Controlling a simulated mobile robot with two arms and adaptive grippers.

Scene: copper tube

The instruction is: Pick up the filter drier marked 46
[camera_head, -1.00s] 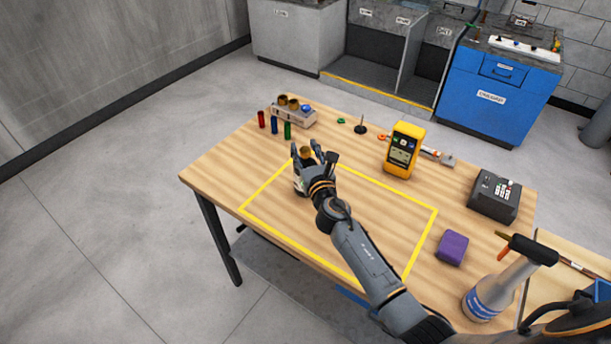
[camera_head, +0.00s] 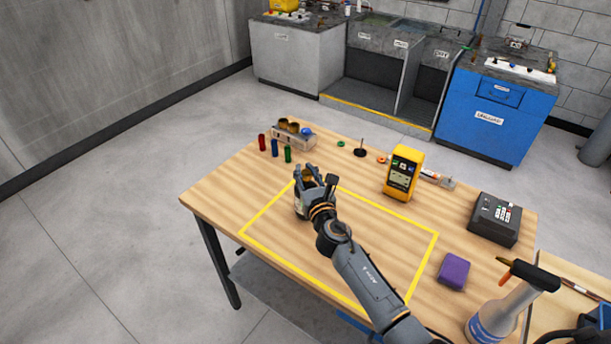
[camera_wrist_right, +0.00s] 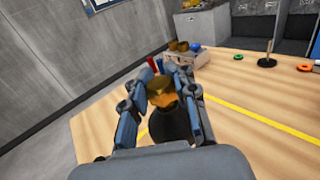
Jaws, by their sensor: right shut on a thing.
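A short canister with a pale label and dark body (camera_head: 299,205) is inside the yellow taped outline at its far left. Its brass-coloured top (camera_wrist_right: 162,92) shows in the right wrist view. The number on it is too small to read. My right gripper (camera_head: 314,176) is shut on this canister, with fingers on both sides of its upper part; the fingers also show in the right wrist view (camera_wrist_right: 163,78). The canister looks upright, at or close to the tabletop; I cannot tell whether it touches.
Red (camera_head: 262,142), blue (camera_head: 275,148) and green (camera_head: 288,155) cylinders stand near a tray (camera_head: 292,142) behind the canister. A yellow meter (camera_head: 402,172), grey device (camera_head: 494,218), purple block (camera_head: 453,272) and spray bottle (camera_head: 505,305) are rightward.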

